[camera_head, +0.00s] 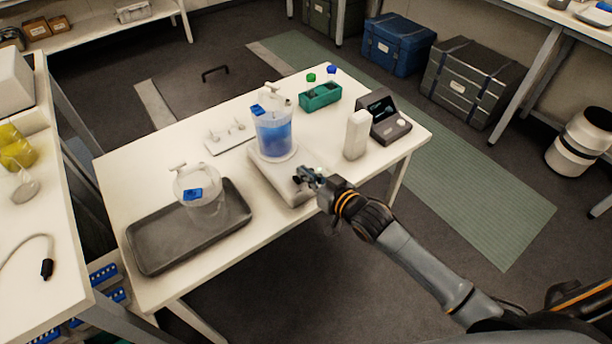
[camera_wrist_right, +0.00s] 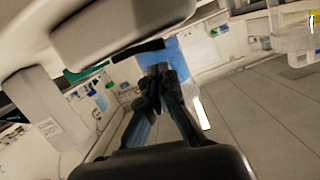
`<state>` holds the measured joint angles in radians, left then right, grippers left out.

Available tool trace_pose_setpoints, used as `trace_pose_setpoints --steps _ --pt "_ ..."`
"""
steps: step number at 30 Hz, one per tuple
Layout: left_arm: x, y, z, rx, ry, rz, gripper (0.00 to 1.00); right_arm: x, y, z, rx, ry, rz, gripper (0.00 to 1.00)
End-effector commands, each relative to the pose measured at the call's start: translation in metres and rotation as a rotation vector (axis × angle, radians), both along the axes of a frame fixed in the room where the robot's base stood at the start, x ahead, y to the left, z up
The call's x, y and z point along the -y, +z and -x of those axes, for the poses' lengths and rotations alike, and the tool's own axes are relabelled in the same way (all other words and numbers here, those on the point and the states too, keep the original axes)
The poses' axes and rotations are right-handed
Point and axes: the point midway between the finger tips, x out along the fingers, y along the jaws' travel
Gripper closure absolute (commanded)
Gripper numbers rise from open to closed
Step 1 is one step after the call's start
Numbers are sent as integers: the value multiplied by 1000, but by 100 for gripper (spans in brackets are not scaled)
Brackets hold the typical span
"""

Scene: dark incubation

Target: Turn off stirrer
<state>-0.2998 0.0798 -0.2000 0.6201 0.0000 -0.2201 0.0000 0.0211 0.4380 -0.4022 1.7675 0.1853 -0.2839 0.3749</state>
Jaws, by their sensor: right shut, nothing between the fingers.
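The stirrer (camera_head: 268,176) is a flat white unit on the white table. A clear lidded vessel of blue liquid (camera_head: 274,135) stands on it. A dark knob (camera_head: 298,180) shows at the stirrer's front right, partly hidden by my right gripper. My right gripper (camera_head: 306,177) is shut and empty, its tips at or very close to that front edge; contact cannot be told. In the right wrist view the closed fingers (camera_wrist_right: 155,80) point at a pale body with blue behind it. My left gripper is not in view.
A grey tray (camera_head: 150,250) with an empty clear vessel (camera_head: 205,198) is at the table's left. A white bottle (camera_head: 356,135), a dark device with a screen (camera_head: 388,122) and a green rack (camera_head: 320,97) stand right and behind. Floor in front of the table is clear.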

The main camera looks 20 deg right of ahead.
Motion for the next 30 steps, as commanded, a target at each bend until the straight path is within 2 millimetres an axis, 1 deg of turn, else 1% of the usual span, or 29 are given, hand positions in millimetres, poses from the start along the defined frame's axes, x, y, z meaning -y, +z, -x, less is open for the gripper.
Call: trace_pose_setpoints --steps 1,4,14,17,19,21,26,30 --pt "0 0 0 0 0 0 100 -1 -5 0 -1 0 -1 100" --pt "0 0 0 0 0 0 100 -1 -9 1 0 0 -1 100" --pt "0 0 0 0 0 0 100 -1 -10 1 1 0 0 100" --pt "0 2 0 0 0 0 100 -3 -13 2 11 -1 31 100" --pt "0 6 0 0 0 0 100 -6 -17 2 33 -1 89 100" --pt "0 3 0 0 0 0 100 -4 -17 2 33 0 86 100" --pt "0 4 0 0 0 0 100 -4 -17 2 32 0 85 100" --pt "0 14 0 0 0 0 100 -4 -6 0 32 -1 85 100"
